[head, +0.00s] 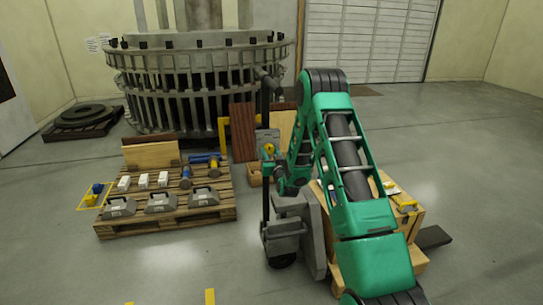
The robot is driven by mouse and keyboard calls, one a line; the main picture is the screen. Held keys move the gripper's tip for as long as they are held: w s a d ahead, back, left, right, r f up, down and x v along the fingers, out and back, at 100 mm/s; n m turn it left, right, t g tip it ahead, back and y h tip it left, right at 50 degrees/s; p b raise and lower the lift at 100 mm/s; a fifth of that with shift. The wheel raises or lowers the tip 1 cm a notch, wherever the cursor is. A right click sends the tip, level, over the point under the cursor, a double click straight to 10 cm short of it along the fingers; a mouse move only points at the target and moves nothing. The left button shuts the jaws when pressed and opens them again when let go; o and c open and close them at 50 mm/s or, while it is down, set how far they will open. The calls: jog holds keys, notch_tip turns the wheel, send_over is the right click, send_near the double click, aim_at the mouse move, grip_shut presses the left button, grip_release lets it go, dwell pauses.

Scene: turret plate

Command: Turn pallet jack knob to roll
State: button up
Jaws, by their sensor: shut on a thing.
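The pallet jack (312,238) stands right of centre, with a grey body, a small dark wheel and a tall dark upright handle. A grey plate sits partway up the handle, with a small yellow knob (269,148) just below it. My green arm reaches in from the lower right. My gripper (268,155) is at the handle plate and appears shut on the knob. The fingers are small and partly hidden, and I cannot read the knob's setting or any marking.
A wooden crate (418,224) with small items stands behind my arm on the right. A wooden pallet (165,226) with grey weights and tools lies to the left. A large round turret structure (200,88) fills the back.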

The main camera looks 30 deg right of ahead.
jog(key=shift+d+r+m, duration=0.1)
jog(key=shift+r+m, duration=0.15)
jog(key=shift+m, duration=0.35)
jog(key=o, duration=1)
jog(key=shift+r, duration=0.1)
jog(key=shift+o, duration=0.2)
jog(key=shift+s+f, duration=0.1)
jog(key=shift+f, duration=0.1)
jog(key=shift+s+a, duration=0.2)
jog(key=shift+s, duration=0.05)
jog(key=v, duration=1)
